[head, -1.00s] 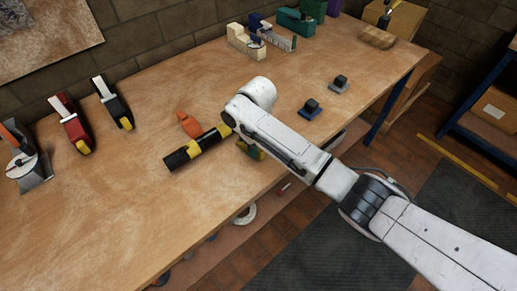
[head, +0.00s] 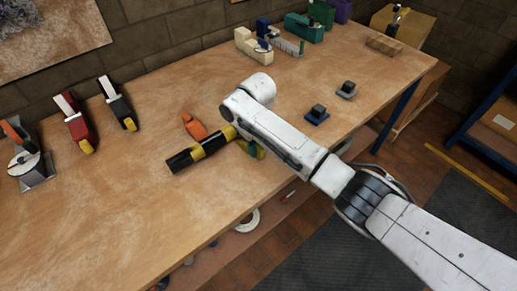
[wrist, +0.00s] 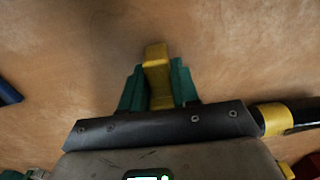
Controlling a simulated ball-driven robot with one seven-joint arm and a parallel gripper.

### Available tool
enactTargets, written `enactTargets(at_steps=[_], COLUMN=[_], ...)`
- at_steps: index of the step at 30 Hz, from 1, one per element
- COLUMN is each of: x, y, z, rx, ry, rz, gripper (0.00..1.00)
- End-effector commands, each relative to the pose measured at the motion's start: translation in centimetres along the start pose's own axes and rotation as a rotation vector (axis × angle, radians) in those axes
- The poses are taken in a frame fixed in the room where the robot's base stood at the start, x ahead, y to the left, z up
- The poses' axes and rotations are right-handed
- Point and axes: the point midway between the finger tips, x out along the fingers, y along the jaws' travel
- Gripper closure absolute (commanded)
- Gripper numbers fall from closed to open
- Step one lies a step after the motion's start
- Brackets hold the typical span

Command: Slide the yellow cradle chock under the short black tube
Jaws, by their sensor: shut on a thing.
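The short black tube (head: 200,149) lies on the wooden bench, with yellow bands along it. One end of it, black with a yellow band, shows at the right edge of the wrist view (wrist: 290,116). My gripper (wrist: 157,88) has green fingers and is shut on the yellow cradle chock (wrist: 156,60), whose top part shows between them. In the head view my gripper (head: 256,150) is mostly hidden behind my arm, just right of the tube's right end. I cannot tell whether the chock touches the tube or the bench.
An orange object (head: 194,126) lies just behind the tube. Red (head: 78,124) and black (head: 119,104) clamp-like tools lie at the left. Two small dark blocks (head: 318,113) (head: 346,89) stand right of my arm. The bench's front edge is close to my gripper.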

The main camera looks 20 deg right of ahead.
Motion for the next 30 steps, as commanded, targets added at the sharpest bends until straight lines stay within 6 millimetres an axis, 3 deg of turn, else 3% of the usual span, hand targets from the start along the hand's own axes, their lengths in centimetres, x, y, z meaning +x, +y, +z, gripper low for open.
enactTargets(at_steps=[15,16,24,30], x=[0.0,-0.1,-0.1,-0.1], y=[-0.1,-0.1,-0.1,-0.1], z=[-1.4,-1.4,-1.4,-1.3], rx=[-0.001,-0.001,0.000,0.000], ry=[0.001,0.001,0.000,0.000], rz=[-0.001,-0.001,-0.001,-0.001], gripper=[1.00,0.67,0.42,0.41])
